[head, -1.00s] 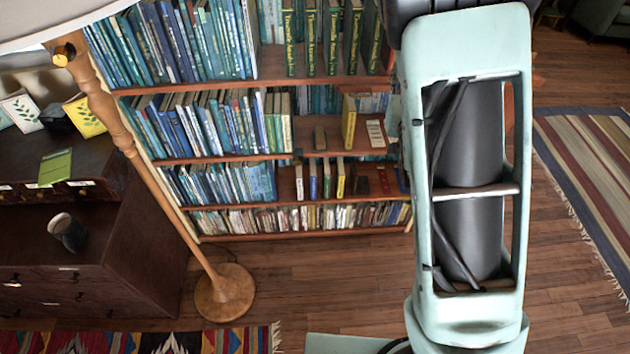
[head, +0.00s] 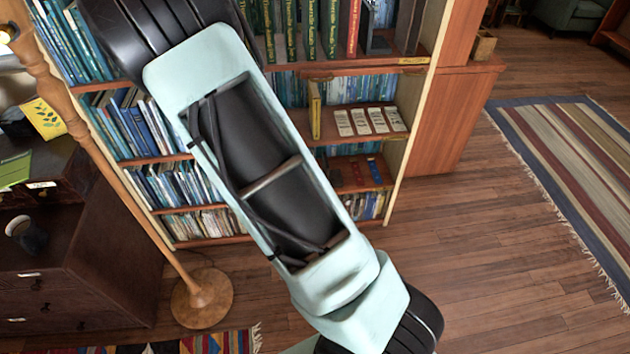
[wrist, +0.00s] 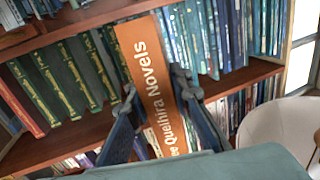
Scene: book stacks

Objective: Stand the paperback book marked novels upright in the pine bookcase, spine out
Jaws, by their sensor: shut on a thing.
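The novels paperback (wrist: 150,75) is an orange book with white lettering ending in "Novels" down the side that faces the wrist camera. My gripper (wrist: 156,84) is shut on it, one finger on each side. The book looks tilted in the wrist view, in front of the shelves; I cannot tell whether it touches one. The pine bookcase (head: 465,22) stands ahead in the head view, and its shelf board (wrist: 98,128) crosses the wrist view. In the head view my arm covers the bookcase's left middle, and neither gripper nor book shows.
Green books (wrist: 75,78) stand in a row left of the held book, with a red one (wrist: 18,105) further left. A floor lamp (head: 202,297) and dark cabinet (head: 110,235) stand left.

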